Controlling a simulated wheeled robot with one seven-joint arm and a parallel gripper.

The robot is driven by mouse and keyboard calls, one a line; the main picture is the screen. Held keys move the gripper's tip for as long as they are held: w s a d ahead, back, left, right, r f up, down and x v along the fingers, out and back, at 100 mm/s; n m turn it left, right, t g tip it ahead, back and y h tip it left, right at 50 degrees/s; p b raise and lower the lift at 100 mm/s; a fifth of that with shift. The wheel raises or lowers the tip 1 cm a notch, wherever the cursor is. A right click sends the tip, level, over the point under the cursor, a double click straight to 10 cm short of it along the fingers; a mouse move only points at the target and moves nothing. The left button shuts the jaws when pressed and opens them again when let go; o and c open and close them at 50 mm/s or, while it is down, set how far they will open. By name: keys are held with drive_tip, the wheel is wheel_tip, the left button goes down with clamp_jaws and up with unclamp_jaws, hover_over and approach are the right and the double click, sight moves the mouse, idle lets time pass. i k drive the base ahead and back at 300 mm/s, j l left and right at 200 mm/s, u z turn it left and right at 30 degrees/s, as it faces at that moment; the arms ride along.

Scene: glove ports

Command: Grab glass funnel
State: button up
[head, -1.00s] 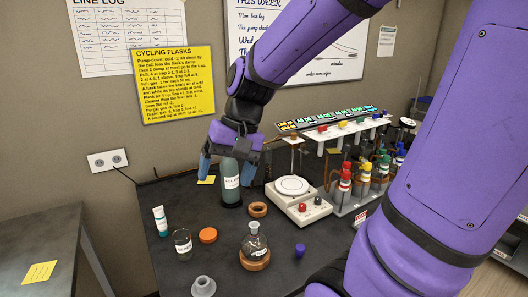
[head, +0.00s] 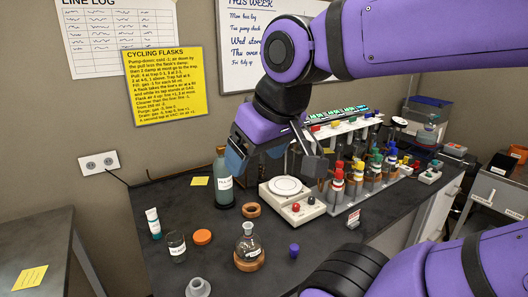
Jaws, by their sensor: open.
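I cannot make out a clear glass funnel for certain in the head view. A small grey flared piece with a round opening (head: 198,288) stands at the bottom edge of the picture, partly cut off; I cannot tell whether it is the funnel. My gripper (head: 275,165) is open and empty, its fingers spread wide above the back of the bench. It is just right of the tall grey-green bottle (head: 223,185) and behind the white hotplate (head: 290,195), well away from the grey piece.
A round flask (head: 249,243) sits in a cork ring at the front. Around it are a glass jar (head: 176,245), an orange lid (head: 202,237), an empty ring (head: 251,210), a purple cap (head: 294,250) and a white tube (head: 153,223). Several colour-capped bottles (head: 338,185) stand right.

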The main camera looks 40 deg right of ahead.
sight(358, 155)
drive_tip(key=l+z, duration=0.3)
drive_tip(key=z, duration=0.15)
drive_tip(key=k+l+z, duration=0.1)
drive_tip(key=l+z, duration=0.6)
drive_tip(key=z, duration=0.25)
drive_tip(key=i+l+u, duration=0.2)
drive_tip(key=l, duration=0.15)
drive_tip(key=i+l+u, duration=0.1)
drive_tip(key=l+u, duration=0.15)
drive_tip(key=l, duration=0.15)
